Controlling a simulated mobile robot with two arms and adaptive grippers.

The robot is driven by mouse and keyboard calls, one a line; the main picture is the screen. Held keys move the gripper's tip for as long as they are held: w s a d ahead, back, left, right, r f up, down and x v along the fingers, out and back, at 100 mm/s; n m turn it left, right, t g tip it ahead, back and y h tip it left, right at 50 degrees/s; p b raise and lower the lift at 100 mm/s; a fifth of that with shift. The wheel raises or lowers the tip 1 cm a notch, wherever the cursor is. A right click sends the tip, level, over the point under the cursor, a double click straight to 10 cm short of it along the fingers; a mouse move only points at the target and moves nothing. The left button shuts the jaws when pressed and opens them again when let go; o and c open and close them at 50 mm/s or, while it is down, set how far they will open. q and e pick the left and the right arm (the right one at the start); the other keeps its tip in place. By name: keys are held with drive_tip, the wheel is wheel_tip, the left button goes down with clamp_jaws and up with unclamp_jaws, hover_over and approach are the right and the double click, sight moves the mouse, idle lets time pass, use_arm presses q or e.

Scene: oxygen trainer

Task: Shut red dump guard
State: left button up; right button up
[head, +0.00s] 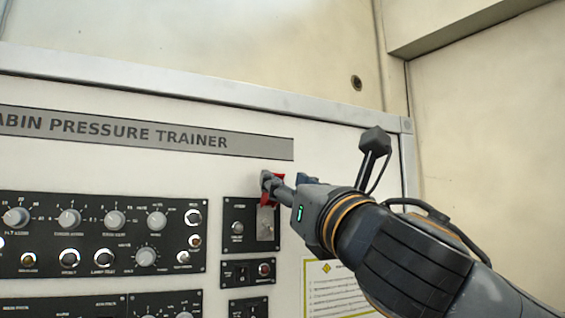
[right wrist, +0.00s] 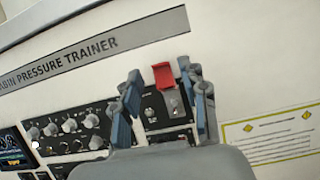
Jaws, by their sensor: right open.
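The red dump guard (right wrist: 164,75) shows in the right wrist view, flipped up above a small toggle switch (right wrist: 173,104) on a black plate. In the head view the red guard (head: 279,178) is mostly hidden behind my right gripper (head: 283,186). In the right wrist view the right gripper's fingers (right wrist: 160,90) are spread apart, one on each side of the guard, with nothing held between them. I cannot tell whether a finger touches the guard. My left gripper is in neither view.
The white trainer panel carries a grey title strip (head: 140,132) and a black knob panel (head: 90,232) at the left. A small black module (head: 248,272) sits below the guard plate. A yellow-edged notice (head: 333,290) is at the lower right. The panel's top edge (head: 200,88) runs above.

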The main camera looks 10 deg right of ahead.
drive_tip(key=shift+p+x, duration=0.35)
drive_tip(key=shift+x, duration=0.9)
clamp_jaws()
